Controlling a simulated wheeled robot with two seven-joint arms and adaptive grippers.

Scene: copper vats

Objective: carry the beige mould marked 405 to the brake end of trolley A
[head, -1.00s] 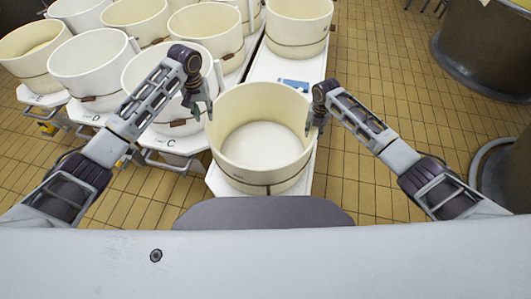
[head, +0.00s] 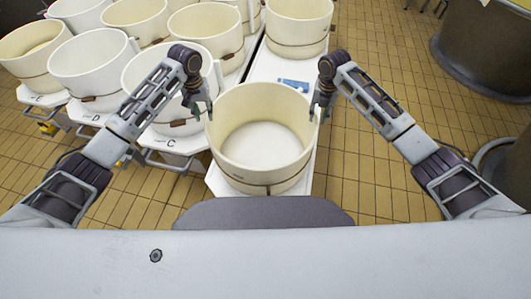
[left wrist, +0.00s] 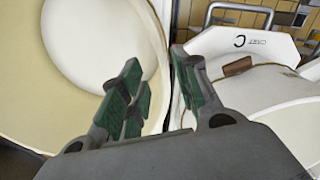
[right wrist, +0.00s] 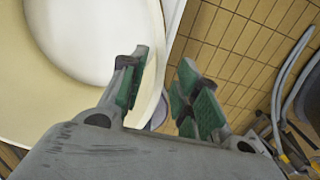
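A large round beige mould (head: 262,172) stands upright on a white trolley top (head: 220,183) right in front of me. It looks empty, with a thin brown band round its lower wall; no number is readable. My left gripper (head: 202,108) is at the left side of its rim, fingers apart. In the left wrist view, the mould's wall (left wrist: 158,30) runs towards the gap between the fingers. My right gripper (head: 318,110) is at the right side of the rim, fingers also apart. The rim lies between them in the right wrist view (right wrist: 158,80). I cannot tell whether either touches it.
A trolley marked C (head: 165,143) and one marked D (head: 90,117) stand at left, carrying more moulds. Another beige mould (head: 298,28) stands behind, with a blue item (head: 293,83) on the white surface between. Tiled floor (head: 380,85) is free at right; a dark vat (head: 485,50) stands beyond.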

